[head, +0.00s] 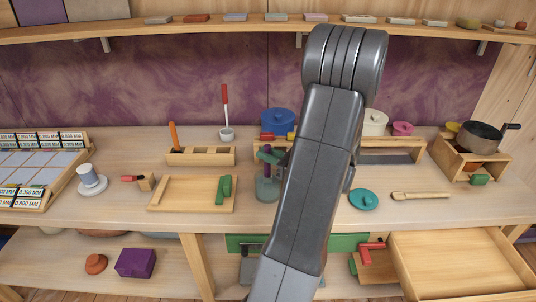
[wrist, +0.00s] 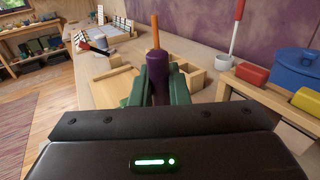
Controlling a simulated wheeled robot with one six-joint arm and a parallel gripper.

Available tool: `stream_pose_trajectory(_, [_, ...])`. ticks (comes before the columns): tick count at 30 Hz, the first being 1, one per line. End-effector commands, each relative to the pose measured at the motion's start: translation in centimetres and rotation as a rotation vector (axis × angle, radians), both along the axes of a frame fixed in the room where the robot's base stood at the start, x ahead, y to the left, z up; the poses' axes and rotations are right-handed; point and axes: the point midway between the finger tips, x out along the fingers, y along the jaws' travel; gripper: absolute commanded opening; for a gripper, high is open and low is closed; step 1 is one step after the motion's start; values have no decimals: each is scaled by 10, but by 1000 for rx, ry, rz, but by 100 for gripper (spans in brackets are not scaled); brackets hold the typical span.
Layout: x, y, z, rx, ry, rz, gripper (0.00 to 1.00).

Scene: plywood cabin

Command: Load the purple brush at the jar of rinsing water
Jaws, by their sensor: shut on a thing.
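The purple brush (wrist: 158,72) stands between the green fingers of my gripper (wrist: 156,88) in the wrist view, which are shut on it. In the head view my gripper (head: 271,159) is partly hidden behind my forearm, and the brush's purple top (head: 266,149) shows just above it. The clear glass jar (head: 267,189) stands on the bench directly below my gripper. The brush's lower end is hidden or too small to make out, so I cannot tell whether it is inside the jar. The jar does not show in the wrist view.
A wooden holder (head: 200,157) with an orange stick (head: 174,137) stands left of the jar, behind a wooden tray (head: 190,205) with a green block (head: 224,189). A white cup (head: 227,134) holds a red-handled tool. A blue pot (head: 277,121) stands behind; a teal lid (head: 364,199) lies right.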

Motion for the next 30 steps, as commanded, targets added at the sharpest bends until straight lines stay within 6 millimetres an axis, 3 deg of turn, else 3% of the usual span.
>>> stream_pose_trajectory(30, [0,0,-9,0,0,0,0])
